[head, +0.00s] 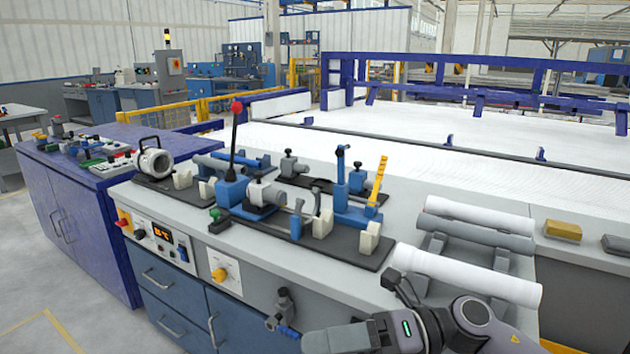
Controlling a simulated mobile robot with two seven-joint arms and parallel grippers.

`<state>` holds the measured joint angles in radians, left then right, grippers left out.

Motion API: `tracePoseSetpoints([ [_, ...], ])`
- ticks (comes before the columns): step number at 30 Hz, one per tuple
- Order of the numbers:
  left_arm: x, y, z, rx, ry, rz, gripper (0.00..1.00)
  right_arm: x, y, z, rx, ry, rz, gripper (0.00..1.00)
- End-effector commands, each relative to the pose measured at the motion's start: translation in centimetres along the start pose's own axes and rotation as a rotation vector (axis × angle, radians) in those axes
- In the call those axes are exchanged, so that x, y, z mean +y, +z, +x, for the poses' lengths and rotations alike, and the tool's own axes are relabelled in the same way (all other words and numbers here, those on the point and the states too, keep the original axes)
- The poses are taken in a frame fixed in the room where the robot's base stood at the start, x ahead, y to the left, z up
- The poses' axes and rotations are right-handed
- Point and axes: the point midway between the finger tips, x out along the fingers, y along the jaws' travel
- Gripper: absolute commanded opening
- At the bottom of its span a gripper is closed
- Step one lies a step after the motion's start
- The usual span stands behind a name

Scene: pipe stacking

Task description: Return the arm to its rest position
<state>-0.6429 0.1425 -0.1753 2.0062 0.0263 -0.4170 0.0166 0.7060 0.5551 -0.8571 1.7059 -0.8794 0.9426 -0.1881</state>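My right arm (470,322) comes in at the bottom right edge, in front of the workbench. Dark parts at its end (398,286) show near the bench's front edge, but I cannot make out two fingertips or whether they are open or shut. My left arm and gripper are not seen. White pipes (466,277) and a grey pipe (475,234) lie side by side on a grey rack (501,260) at the right of the bench. The near white pipe lies just behind my arm. I see no pipe held.
Pipe-bending tooling with a red-knobbed lever (235,140) stands mid-bench. A yellow block (563,230) lies right of the pipes. A blue cabinet (95,185) adjoins at left. A fitting (283,310) juts from the bench front. A blue-framed white bed (430,130) lies behind.

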Motion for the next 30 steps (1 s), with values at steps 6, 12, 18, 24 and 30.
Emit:
tracePoseSetpoints([
  [6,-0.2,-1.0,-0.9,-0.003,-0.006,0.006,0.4,1.1,2.0,-0.1,-0.367,0.226,0.327,0.82],
  [12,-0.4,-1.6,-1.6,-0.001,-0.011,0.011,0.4,-1.3,2.8,-3.2,-0.715,0.369,0.67,0.82],
  [18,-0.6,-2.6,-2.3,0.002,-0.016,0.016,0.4,-6.1,0.4,-7.8,-1.067,0.456,1.045,0.82],
  [24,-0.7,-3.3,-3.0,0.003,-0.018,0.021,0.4,-11.6,-6.5,-12.3,-1.416,0.489,1.438,0.82],
  [30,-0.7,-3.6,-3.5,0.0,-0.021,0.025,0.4,-15.0,-16.1,-15.3,-1.72,0.474,1.79,0.82],
])
